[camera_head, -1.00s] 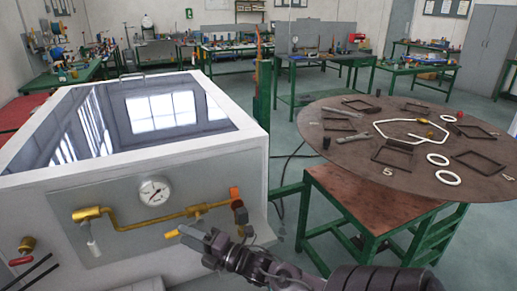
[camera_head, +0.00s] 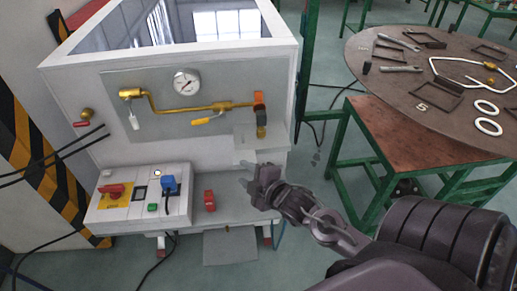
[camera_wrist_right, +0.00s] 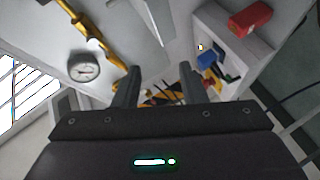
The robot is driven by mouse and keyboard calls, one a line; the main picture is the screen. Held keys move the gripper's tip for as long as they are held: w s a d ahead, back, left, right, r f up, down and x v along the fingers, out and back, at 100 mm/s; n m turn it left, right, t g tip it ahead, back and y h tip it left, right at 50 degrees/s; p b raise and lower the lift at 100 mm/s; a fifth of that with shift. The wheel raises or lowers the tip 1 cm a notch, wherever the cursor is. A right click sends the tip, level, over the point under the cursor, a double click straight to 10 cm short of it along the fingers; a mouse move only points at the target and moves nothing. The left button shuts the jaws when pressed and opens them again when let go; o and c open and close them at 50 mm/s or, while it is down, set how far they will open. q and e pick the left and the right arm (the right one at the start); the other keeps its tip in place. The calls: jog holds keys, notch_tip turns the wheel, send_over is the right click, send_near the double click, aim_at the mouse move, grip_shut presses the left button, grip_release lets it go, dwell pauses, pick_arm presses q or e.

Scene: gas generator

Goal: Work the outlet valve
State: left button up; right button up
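The generator's front panel (camera_head: 150,105) carries a brass pipe (camera_head: 190,108) below a round pressure gauge (camera_head: 187,82). A yellow lever (camera_head: 207,120) hangs under the pipe. An orange-red handle (camera_head: 259,98) sits at the pipe's right end, above a brass fitting (camera_head: 261,131). I cannot tell which is the outlet valve. A red-handled valve (camera_head: 83,123) is at the far left. My right gripper (camera_head: 250,180) is below the right end of the pipe, apart from it. In the right wrist view its fingers (camera_wrist_right: 160,85) are spread and empty, with the gauge (camera_wrist_right: 83,67) to their left. My left gripper is out of view.
A control box (camera_head: 140,200) with a red switch and a blue plug (camera_head: 170,185) stands on the lower ledge. A red object (camera_head: 209,201) is beside it. A round table (camera_head: 440,110) with frames and tools stands at the right. Cables hang at the left.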

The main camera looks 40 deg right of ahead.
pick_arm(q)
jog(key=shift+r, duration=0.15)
pick_arm(e)
jog(key=s+a+f+m+g, duration=0.5)
jog(key=s+a+m+g, duration=0.2)
jog(key=s+m+g, duration=0.1)
jog(key=shift+s+a+f+m+h, duration=0.35)
jog(key=shift+s+m, duration=0.25)
jog(key=shift+s, duration=0.2)
